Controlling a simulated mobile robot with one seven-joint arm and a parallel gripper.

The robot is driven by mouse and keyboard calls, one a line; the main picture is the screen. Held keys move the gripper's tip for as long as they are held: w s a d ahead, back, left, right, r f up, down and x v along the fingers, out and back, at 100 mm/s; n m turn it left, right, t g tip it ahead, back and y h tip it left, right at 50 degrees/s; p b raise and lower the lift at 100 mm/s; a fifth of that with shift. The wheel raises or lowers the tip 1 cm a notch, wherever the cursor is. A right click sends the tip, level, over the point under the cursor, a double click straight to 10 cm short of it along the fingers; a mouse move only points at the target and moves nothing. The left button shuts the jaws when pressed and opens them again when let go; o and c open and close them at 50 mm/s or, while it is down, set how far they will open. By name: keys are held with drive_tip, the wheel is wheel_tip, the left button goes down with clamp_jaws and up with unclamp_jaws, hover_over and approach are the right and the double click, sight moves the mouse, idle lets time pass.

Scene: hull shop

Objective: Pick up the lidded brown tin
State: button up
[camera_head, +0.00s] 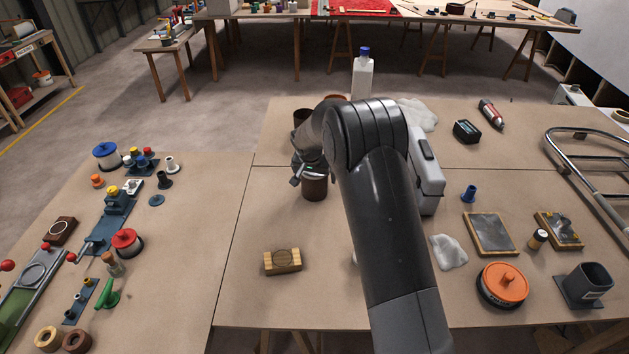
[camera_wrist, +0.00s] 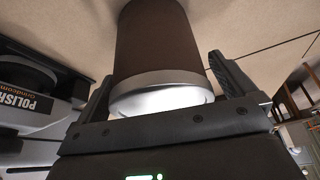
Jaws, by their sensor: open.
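The lidded brown tin (camera_head: 315,187) stands on the workbench left of my arm in the head view, partly hidden by my gripper (camera_head: 304,173). In the wrist view the tin (camera_wrist: 158,45) is a dark brown cylinder with a shiny silvery end facing the camera. My gripper (camera_wrist: 165,85) is open there, with one finger on each side of the tin. A gap shows beside each finger, and the tin is not clamped.
A second dark brown container (camera_head: 301,116) stands behind, partly hidden by my arm. A wooden block (camera_head: 282,262) lies in front of the tin. A white bottle (camera_head: 362,78) stands at the back. Bench left of the tin is clear.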

drive_tip(key=shift+w+f, duration=0.1)
drive_tip(key=shift+f, duration=0.15)
drive_tip(key=shift+r, duration=0.1)
drive_tip(key=c, duration=1.2)
